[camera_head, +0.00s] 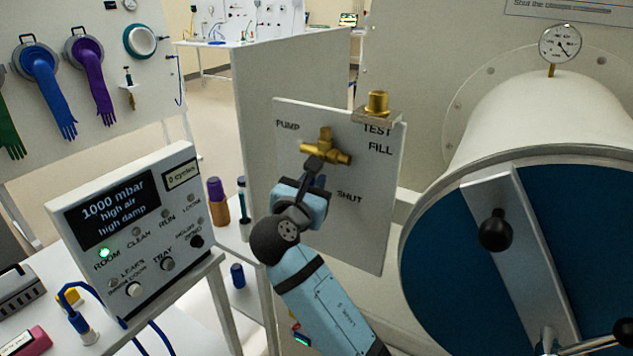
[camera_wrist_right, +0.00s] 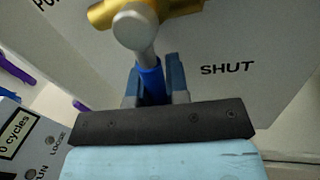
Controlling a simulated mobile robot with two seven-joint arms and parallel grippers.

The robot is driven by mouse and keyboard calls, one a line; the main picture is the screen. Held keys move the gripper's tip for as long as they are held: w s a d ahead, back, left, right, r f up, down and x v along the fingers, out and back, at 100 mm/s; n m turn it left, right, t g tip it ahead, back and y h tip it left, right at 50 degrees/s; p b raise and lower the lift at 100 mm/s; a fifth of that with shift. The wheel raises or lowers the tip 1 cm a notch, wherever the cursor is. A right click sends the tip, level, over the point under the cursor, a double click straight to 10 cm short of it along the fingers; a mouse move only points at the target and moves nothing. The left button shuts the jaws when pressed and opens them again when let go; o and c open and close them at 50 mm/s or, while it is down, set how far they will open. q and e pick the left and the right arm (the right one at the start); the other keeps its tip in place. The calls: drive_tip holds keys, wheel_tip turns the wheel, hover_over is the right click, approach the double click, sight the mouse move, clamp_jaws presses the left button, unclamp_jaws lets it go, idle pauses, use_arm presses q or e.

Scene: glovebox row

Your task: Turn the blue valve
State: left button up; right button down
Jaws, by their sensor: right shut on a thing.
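The valve has a brass body (camera_head: 326,148) on a white panel (camera_head: 352,240) marked PUMP, TEST, FILL and SHUT. Its lever has a grey hub (camera_wrist_right: 134,28) and a blue grip (camera_wrist_right: 151,78), and it points down from the brass body, to the left of the SHUT label. My right gripper (camera_head: 312,186) is at the valve from below. In the wrist view its fingers (camera_wrist_right: 157,84) are shut on the blue grip, one on each side. The gripper partly hides the lever in the head view. My left gripper is not in view.
A control box (camera_head: 125,230) reading 1000 mbar stands at the left. A large round blue door (camera_head: 450,255) with a black knob (camera_head: 495,230) is close at the right. A brass fitting (camera_head: 377,103) sits on the panel's top edge. Bottles (camera_head: 218,205) stand behind the arm.

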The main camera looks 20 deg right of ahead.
drive_tip(key=shift+w+a+r+m+h, duration=0.2)
drive_tip(key=shift+w+a+m, duration=0.1)
drive_tip(key=shift+m, duration=0.6)
drive_tip(key=shift+w+a+r+m+h, duration=0.2)
drive_tip(key=shift+w+m, duration=0.15)
drive_tip(key=shift+m, duration=0.55)
drive_tip(key=shift+w+a+r+m+h, duration=0.1)
drive_tip(key=shift+w+a+r+m, duration=0.15)
drive_tip(key=shift+m, duration=0.65)
drive_tip(key=c, duration=1.1)
unclamp_jaws()
drive_tip(key=shift+w+d, duration=0.1)
